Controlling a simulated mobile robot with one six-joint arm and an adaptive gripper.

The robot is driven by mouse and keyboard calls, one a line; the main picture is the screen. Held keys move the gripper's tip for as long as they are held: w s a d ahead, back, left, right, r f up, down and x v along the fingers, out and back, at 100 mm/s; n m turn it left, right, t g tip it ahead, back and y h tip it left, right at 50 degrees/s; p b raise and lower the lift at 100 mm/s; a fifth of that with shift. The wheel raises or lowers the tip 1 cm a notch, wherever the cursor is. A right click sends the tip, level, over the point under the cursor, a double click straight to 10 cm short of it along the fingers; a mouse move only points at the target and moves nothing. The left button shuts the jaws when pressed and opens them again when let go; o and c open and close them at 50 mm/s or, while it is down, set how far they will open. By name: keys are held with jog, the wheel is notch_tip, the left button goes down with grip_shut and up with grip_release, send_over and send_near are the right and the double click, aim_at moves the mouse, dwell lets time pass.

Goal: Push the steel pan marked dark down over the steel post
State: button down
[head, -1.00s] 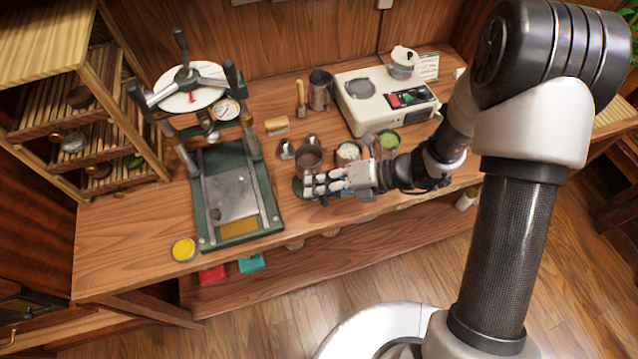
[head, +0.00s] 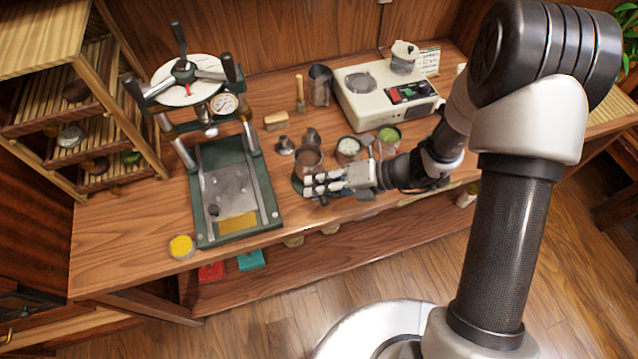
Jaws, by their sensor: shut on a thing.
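A round steel pan (head: 308,157) with a brownish inside stands at the front middle of the counter, right at my fingertips. I cannot read any mark on it. My gripper (head: 312,184) reaches in from the right, low over the counter, with its fingers closed at the pan's near side. The fingers hide the pan's lower part and most of what is under it. A bit of a dark green base (head: 297,186) shows to the left of the fingers. The steel post is not visible; I cannot tell how the pan sits relative to it.
A green press (head: 270,205) with a gauge stands to the left. Small steel pieces (head: 285,146) lie just behind the pan. Bowls of white (head: 348,148) and green stuff (head: 389,136) stand close to my wrist. A cream appliance (head: 365,108) is behind. The front left counter is mostly clear.

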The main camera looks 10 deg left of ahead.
jog(key=shift+f+b, duration=0.95)
jog(key=shift+f, duration=0.65)
jog(key=shift+f+b, duration=0.5)
jog(key=shift+f, duration=0.35)
jog(key=c, duration=1.5)
grip_release()
jog(key=v, duration=1.2)
jog(key=shift+r, duration=0.1)
jog(key=shift+r, duration=0.1)
